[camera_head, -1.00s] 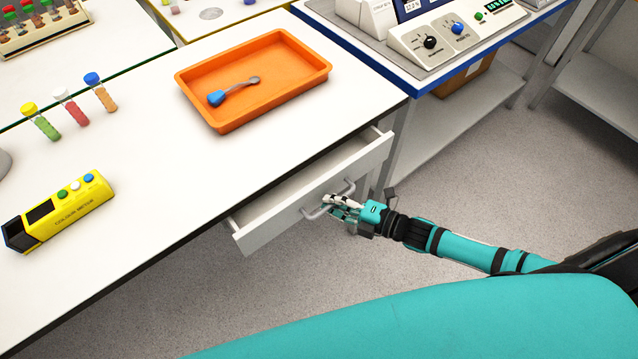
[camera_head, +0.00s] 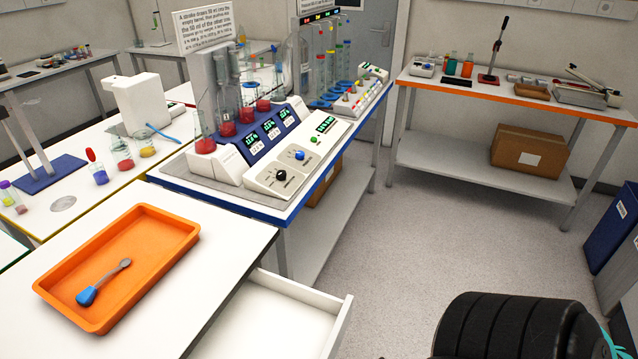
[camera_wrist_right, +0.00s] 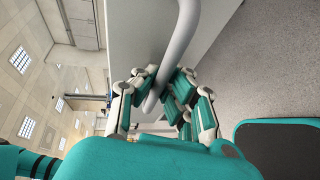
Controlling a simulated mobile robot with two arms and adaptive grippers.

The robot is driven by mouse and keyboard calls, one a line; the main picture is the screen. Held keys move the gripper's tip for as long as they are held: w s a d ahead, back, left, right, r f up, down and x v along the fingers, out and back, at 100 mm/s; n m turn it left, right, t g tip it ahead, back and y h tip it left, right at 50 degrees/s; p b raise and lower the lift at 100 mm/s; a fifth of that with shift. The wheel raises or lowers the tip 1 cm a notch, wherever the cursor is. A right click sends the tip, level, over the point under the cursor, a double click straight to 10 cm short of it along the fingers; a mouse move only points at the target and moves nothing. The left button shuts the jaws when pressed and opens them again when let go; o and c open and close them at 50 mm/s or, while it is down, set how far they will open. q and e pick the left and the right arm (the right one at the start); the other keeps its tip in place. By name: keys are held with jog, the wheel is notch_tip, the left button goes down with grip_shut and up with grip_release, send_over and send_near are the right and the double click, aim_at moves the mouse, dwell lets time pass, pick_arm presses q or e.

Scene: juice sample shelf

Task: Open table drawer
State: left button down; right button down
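The table drawer (camera_head: 275,318) is pulled out from under the white table in the head view, showing its white empty-looking inside; its front runs off the lower edge. In the right wrist view the pale drawer handle (camera_wrist_right: 182,40) passes between the fingers of my right gripper (camera_wrist_right: 164,78). The fingers are bent in on both sides of the handle and appear closed on it. The drawer's light front panel (camera_wrist_right: 135,35) is just beyond. My right gripper is out of the head view. My left gripper is in neither view.
An orange tray (camera_head: 175,247) with a blue-handled spoon (camera_head: 100,284) lies on the white table. A blue-edged bench (camera_head: 290,217) with instruments stands beyond the drawer. An orange-edged bench (camera_head: 530,105) is at the back right. Grey floor (camera_head: 420,230) between them is clear.

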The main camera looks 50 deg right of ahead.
jog(key=shift+w+r, duration=0.1)
jog(key=shift+r, duration=0.05)
jog(key=c, duration=1.4)
grip_release()
jog(key=v, duration=1.2)
